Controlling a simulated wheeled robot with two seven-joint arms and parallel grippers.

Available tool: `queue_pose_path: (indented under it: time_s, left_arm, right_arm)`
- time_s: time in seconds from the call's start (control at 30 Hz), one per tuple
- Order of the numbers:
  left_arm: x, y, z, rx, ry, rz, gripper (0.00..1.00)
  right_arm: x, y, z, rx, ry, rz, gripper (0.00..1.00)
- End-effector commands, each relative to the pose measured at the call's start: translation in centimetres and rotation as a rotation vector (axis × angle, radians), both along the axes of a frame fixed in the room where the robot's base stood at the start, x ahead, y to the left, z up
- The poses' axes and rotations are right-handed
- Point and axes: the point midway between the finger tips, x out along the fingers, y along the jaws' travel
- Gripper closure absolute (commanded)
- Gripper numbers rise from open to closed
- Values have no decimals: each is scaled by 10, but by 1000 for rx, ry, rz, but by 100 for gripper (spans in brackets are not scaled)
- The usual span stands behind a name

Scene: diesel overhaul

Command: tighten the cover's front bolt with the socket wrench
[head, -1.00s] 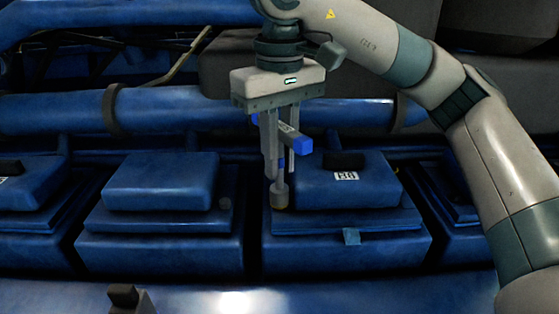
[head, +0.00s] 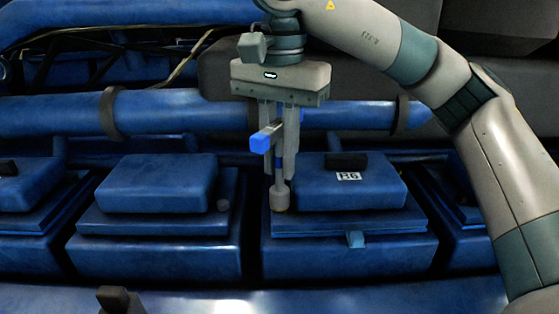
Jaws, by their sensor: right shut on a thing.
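The socket wrench (head: 262,141) is upright in my right gripper (head: 281,168), with its blue-ended handle pointing to the left and towards me. The gripper is shut on the wrench, fingers pointing down. The wrench's round grey socket (head: 279,198) is low at the left edge of the blue cover (head: 350,185), which has a black grip and a white number label. The bolt under the socket is hidden, and I cannot tell whether the socket is seated on it. My left gripper is not in view.
A similar blue cover (head: 157,184) stands to the left, with a small round bolt-like knob (head: 223,205) at its right edge. A light-blue tab (head: 355,239) sits at the front of the labelled block. A thick blue pipe (head: 180,112) runs behind.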

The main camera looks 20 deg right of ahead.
Motion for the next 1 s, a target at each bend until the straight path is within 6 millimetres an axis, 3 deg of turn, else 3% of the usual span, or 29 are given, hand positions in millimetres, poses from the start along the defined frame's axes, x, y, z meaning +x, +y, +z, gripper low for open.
queue_pose_path:
  time_s: [0.7, 1.0]
  left_arm:
    - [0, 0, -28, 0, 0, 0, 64]
    - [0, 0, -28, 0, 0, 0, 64]
  right_arm:
    - [0, 0, -2, 0, -2, -767, 100]
    - [0, 0, -1, 0, -1, -821, 100]
